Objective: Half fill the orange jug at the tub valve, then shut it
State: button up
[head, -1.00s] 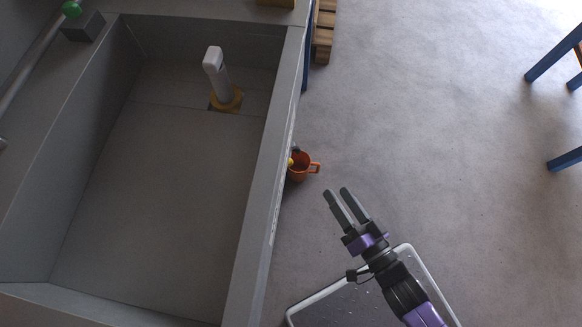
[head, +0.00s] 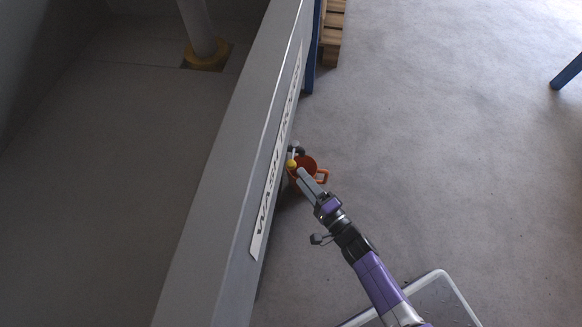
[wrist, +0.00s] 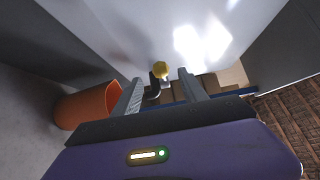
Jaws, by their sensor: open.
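The orange jug (head: 322,177) stands by the outer side wall of the grey tub (head: 215,180), its handle toward the right. The tub valve (head: 291,163), with a yellow knob, sticks out of that wall over the jug's left side. My gripper (head: 303,174) reaches in at the jug's near side, its fingers overlapping the jug in the head view. The jug's contents cannot be made out.
A white label (head: 277,160) runs along the tub's side. Inside the tub a pipe rises from a yellow-collared fitting (head: 206,58). A wooden pallet (head: 332,30) and a blue post stand beyond.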

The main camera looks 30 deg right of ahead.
aim_at(294, 171)
jog(key=w, duration=0.1)
jog(key=w+b, duration=0.1)
jog(key=w, duration=0.1)
jog(key=w+b, duration=0.1)
jog(key=w, duration=0.1)
jog(key=shift+w+a+f, duration=0.1)
jog(key=shift+a, duration=0.3)
jog(key=shift+w+a+b, duration=0.15)
jog(key=shift+w+b, duration=0.25)
jog(key=shift+w, duration=0.35)
jog(key=shift+c, duration=0.4)
grip_shut()
jog(key=shift+s, duration=0.1)
